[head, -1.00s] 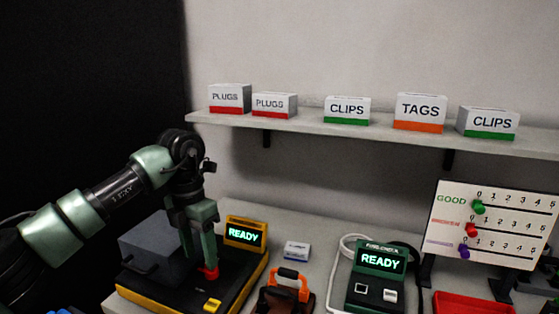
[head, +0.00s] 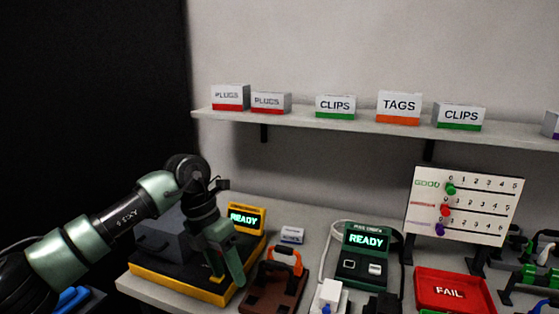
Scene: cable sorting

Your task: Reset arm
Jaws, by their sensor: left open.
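My left arm comes in from the left. My left gripper (head: 228,262) points down over the front right part of the yellow and black machine (head: 180,284). It is open and I see nothing held in it. The machine has a grey block (head: 160,236) on it and a small screen (head: 246,217) reading READY. The gripper hides part of the machine's front right side. My right gripper is not in view.
Right of the gripper are a brown fixture with an orange handle (head: 283,262), a green tester (head: 364,256) reading READY, and a red FAIL tray (head: 453,291). A counting board (head: 465,207) stands behind. Labelled boxes line the shelf (head: 300,121) above.

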